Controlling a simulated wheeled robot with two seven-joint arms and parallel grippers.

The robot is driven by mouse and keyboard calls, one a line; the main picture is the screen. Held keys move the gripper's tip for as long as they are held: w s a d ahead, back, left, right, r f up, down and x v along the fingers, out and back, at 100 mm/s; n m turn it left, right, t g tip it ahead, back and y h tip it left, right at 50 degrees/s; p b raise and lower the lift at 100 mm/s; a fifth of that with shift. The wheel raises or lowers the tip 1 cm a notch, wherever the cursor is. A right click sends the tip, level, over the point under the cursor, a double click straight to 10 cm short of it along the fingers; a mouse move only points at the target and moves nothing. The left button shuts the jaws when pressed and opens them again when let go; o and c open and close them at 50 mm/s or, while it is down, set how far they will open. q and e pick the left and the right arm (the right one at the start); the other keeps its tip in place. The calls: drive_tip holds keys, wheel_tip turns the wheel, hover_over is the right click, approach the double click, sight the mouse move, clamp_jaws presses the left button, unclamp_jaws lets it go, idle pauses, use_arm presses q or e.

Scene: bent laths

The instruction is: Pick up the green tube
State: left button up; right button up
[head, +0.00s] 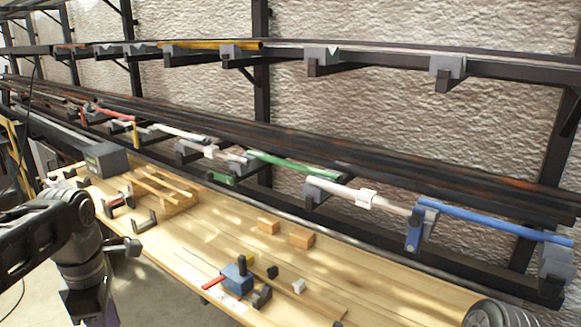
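The green tube (295,163) lies along the lower level of the wall rack, behind the workbench. It slopes slightly down to the right in the picture, between a grey-white tube on its left and a pale pinkish tube (375,200) on its right. A small green piece (222,179) shows lower, near a bracket to its left. My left arm comes in at the lower left and bends downward, well apart from the green tube. Its gripper fingers are not visible. My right gripper is not in view.
The wooden workbench (200,235) holds orange-brown blocks (302,237), a blue block tool (237,278) with a red handle, and a grey box (106,159). A blue tube (495,222) lies on the rack at right. Dark rails (400,170) run behind the tubes.

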use_arm(q)
drive_tip(key=shift+d+f, duration=0.1)
drive_tip(key=shift+f, duration=0.05)
drive_tip(key=shift+c, duration=0.6)
drive_tip(key=d+f+m+h, duration=0.1)
drive_tip(key=d+f+m, duration=0.35)
drive_tip(key=f, duration=0.45)
drive_tip(key=w+d+f+m+h, duration=0.1)
drive_tip(key=d+f+m, duration=0.2)
drive_tip(key=d+f, duration=0.5)
drive_tip(key=d+f+m+h, duration=0.1)
drive_tip(key=d+f+m, duration=0.25)
drive_tip(key=f, duration=0.75)
drive_tip(key=s+d+f+m, duration=0.4)
drive_tip(key=s+f, duration=0.3)
drive_tip(key=s, duration=0.1)
drive_tip(key=s+d+f+m+h, duration=0.1)
drive_tip(key=s+d+f+m, duration=0.3)
drive_tip(key=s+f, duration=0.3)
drive_tip(key=shift+s+d+f+m+t, duration=0.3)
drive_tip(key=shift+s+f+m, duration=0.05)
drive_tip(key=shift+f+m, duration=0.15)
